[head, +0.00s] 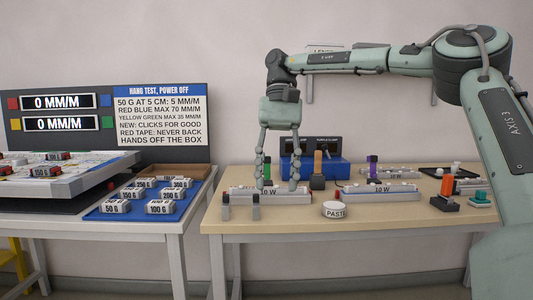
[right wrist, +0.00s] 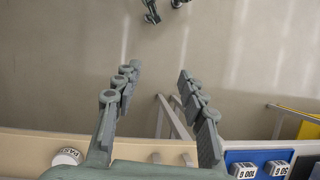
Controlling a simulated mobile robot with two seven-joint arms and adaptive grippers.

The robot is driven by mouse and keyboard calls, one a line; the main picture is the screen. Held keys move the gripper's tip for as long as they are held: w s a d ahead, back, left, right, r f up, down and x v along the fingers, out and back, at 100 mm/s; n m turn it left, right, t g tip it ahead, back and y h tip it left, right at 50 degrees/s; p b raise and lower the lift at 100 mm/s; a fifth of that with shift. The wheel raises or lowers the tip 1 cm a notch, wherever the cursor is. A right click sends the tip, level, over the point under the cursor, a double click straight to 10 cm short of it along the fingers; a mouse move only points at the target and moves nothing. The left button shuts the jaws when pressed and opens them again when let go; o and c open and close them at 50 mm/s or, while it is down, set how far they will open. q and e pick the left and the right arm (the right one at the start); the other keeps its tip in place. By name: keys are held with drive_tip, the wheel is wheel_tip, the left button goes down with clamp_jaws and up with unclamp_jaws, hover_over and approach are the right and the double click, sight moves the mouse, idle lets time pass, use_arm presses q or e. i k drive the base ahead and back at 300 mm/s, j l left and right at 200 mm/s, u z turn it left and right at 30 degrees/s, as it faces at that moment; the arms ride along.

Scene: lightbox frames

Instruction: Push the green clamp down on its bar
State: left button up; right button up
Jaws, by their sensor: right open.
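The green clamp (head: 267,169) shows as a small green upright piece at the white bar (head: 276,191) at the table's left, partly hidden behind a finger of my right gripper. My right gripper (head: 278,184) points down over this bar with its two fingers spread apart and nothing seen held. Whether a finger touches the clamp or bar I cannot tell. In the right wrist view the open fingers (right wrist: 158,72) show with floor between them; the clamp is not seen there. My left gripper is not in view.
Two small grey posts (head: 241,207) stand before the bar, and a paste tin (head: 334,210) sits to their right. An orange clamp (head: 317,167) stands right of the gripper, before a blue box (head: 333,172). Another white bar (head: 378,192) lies further right. Weights fill a blue tray (head: 128,212).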

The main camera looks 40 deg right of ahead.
sight(268, 162)
drive_tip(key=i+l, duration=0.65)
drive_tip(key=l, duration=0.15)
drive_tip(key=i+l, duration=0.65)
drive_tip(key=l, duration=0.2)
